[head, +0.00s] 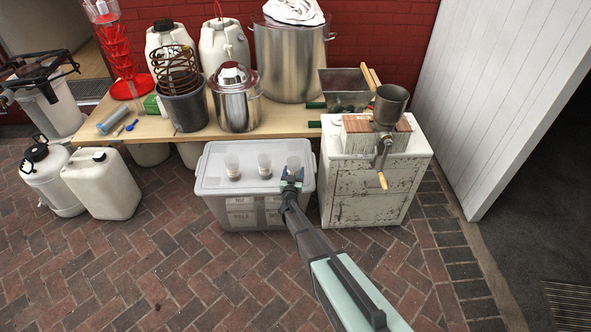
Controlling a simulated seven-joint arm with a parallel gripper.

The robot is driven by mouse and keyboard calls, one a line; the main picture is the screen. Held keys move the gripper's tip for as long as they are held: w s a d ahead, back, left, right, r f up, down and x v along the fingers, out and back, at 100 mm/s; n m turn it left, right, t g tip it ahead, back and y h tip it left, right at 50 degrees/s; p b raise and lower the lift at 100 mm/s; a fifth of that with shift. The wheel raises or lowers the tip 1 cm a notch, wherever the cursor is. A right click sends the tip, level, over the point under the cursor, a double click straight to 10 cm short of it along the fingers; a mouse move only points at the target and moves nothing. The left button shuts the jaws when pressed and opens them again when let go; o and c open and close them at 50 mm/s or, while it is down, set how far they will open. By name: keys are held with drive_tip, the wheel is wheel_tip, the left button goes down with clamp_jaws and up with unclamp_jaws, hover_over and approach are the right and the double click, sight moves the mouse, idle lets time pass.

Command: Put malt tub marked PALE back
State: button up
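A translucent storage box (206,180) stands on the bricks in front of the bench. Three small pale, clear-looking tubs show at its top: a left one (232,166), a middle one (265,165) and a right one (293,162). Their own markings are too small to read, so I cannot tell which is PALE. White labels show on the box's front, and a lower left label (240,217) seems to read PALE. My gripper (291,173) is at the right tub, its fingers in front of the tub's lower part. I cannot tell whether it grips the tub.
A worn white cabinet (367,190) with a grain mill (388,110) stands close right of the box. The wooden bench (285,120) behind holds a steel pot (236,100), a large kettle (290,60) and a coil in a bucket. White jerrycans (103,183) stand left. The front paving is clear.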

drive_tip(key=w+f, duration=0.1)
drive_tip(key=w, duration=0.1)
drive_tip(key=w+f, duration=0.1)
drive_tip(key=w, duration=0.1)
drive_tip(key=w+d+f, duration=0.1)
drive_tip(key=w, duration=0.1)
drive_tip(key=shift+f, duration=0.3)
drive_tip(key=shift+w+f, duration=0.2)
drive_tip(key=shift+w, duration=0.05)
drive_tip(key=shift+f, duration=0.2)
drive_tip(key=o, duration=1)
drive_tip(key=shift+r, duration=0.15)
